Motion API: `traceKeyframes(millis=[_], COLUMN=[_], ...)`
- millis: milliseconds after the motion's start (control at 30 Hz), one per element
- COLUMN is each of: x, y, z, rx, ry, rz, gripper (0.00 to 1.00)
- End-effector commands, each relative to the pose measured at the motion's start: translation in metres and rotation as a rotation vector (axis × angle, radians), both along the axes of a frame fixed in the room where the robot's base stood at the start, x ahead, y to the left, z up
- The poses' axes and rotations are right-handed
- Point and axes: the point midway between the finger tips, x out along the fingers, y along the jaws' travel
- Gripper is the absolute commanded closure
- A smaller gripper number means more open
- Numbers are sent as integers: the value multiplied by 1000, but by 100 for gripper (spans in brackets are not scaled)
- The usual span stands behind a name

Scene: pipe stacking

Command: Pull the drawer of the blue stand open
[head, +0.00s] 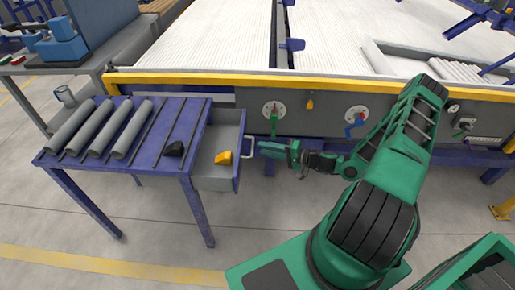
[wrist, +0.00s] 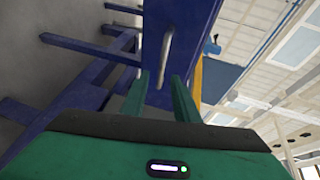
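The blue stand (head: 188,150) is at the left in the head view. Its grey drawer (head: 215,183) sticks out from the stand's right side, open, with its inside showing. The drawer's blue front panel (head: 239,160) carries a pale bar handle (head: 248,147). My gripper (head: 262,149) is just right of that handle, pointing left at it. In the wrist view the two green fingers (wrist: 163,80) are apart, and the handle (wrist: 167,42) shows between and ahead of their tips. I cannot tell whether the tips overlap the handle; no grip on it shows.
A yellow piece (head: 223,158) lies in the drawer. A conveyor machine with a yellow edge (head: 330,82) runs behind my arm. Floor in front of the stand is clear.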

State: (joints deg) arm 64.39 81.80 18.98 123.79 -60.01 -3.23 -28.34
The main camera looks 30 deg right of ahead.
Motion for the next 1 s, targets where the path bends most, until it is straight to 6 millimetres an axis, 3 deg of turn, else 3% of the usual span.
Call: traceKeyframes(millis=[200,400,1000], x=[-29,-43,-45], y=[-25,-36,-37], z=[7,9,10], rx=[-2,-1,-2], ry=[1,1,1], rz=[-3,-1,1], gripper=[72,72,72])
